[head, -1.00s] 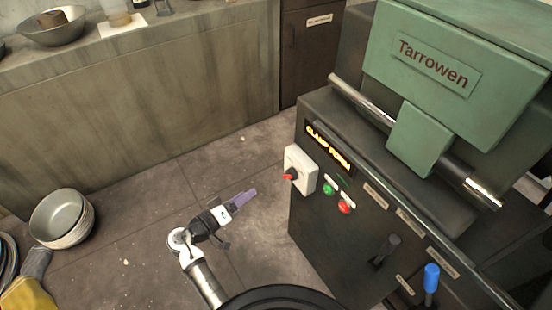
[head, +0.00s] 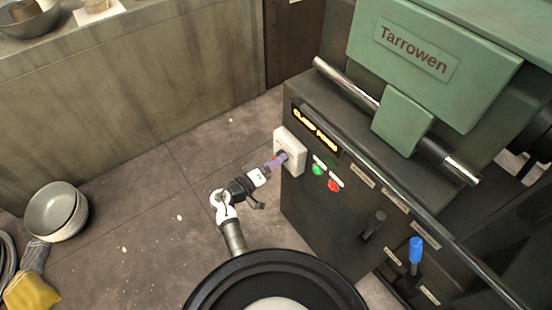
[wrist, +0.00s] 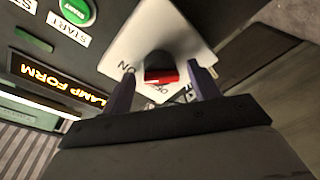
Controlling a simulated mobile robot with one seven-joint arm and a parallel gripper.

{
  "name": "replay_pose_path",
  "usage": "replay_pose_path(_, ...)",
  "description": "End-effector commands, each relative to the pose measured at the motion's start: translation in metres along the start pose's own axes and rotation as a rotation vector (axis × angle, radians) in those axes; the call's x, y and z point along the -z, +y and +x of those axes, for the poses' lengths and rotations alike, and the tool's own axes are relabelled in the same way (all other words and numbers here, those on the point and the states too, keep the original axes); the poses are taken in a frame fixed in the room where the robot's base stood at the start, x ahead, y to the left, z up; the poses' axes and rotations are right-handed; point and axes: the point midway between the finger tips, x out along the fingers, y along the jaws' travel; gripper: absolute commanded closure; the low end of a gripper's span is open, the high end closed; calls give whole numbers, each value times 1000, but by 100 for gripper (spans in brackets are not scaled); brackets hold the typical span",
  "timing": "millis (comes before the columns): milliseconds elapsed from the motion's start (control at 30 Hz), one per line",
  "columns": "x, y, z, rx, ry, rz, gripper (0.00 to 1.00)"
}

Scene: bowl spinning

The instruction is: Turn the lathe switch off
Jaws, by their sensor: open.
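The lathe switch is a red-tipped dark knob (wrist: 160,75) on a white plate (head: 291,153) at the left of the lathe's front panel. In the wrist view the white plate (wrist: 185,30) carries ON and OFF lettering, partly hidden by my fingers. My gripper (head: 279,159) is at the switch in the head view, its purple fingers covering much of the knob. In the wrist view my gripper (wrist: 161,82) is open, with one finger on each side of the red tip. I cannot tell whether the fingers touch the knob.
A green button (head: 317,170) and a red button (head: 334,185) sit right of the switch. The display (head: 315,129) reads CLAMP FORM. A blue-handled lever (head: 416,250) and a dark lever (head: 374,224) stick out lower right. Stacked bowls (head: 55,212) stand on the floor at left.

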Motion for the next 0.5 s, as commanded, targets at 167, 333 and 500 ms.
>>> replay_pose_path(167, 0, 0, 8, -1, -1, 0, 40)
replay_pose_path(333, 0, 0, 9, 0, -1, 0, 40)
replay_pose_path(500, 0, 0, 8, 0, -1, 0, 54)
